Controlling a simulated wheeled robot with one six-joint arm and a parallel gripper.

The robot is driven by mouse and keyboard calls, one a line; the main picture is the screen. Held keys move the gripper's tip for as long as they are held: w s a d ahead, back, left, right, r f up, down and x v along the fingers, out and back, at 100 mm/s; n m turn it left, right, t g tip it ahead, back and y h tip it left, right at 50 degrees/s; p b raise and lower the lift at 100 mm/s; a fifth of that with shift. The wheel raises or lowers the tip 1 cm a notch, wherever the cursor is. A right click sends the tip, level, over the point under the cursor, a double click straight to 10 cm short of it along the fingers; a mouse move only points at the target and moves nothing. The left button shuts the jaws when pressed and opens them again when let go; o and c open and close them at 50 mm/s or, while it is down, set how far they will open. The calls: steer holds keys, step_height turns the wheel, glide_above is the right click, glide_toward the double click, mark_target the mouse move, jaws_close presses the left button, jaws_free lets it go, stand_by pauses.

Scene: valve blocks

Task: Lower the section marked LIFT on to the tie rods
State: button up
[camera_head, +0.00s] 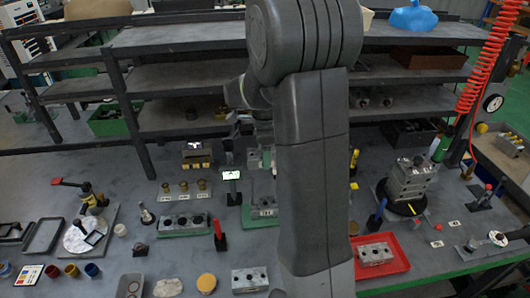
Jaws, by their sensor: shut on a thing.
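My gripper (263,150) is at the middle of the bench, partly hidden behind my own arm. It is shut on a small grey-green piece (253,160), taken to be a valve section; its marking cannot be read. Below it, a grey valve block (262,203) sits on a green base plate (250,221), its right part covered by my arm. The held piece appears above this block; whether they touch cannot be told. The tie rods cannot be made out clearly.
Left of it, another valve block (186,222) lies on a green plate. A red-handled tool (220,235) and a small lit display (231,175) stand close by. A loose block (250,279) lies in front. A red tray (398,262) and a block stack (410,180) are to the right.

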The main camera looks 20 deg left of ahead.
steer(key=shift+f+b, duration=1.3)
steer(key=shift+f, duration=0.9)
steer(key=shift+f+b, duration=0.85)
steer(key=shift+f, duration=0.5)
steer(key=shift+f, duration=0.2)
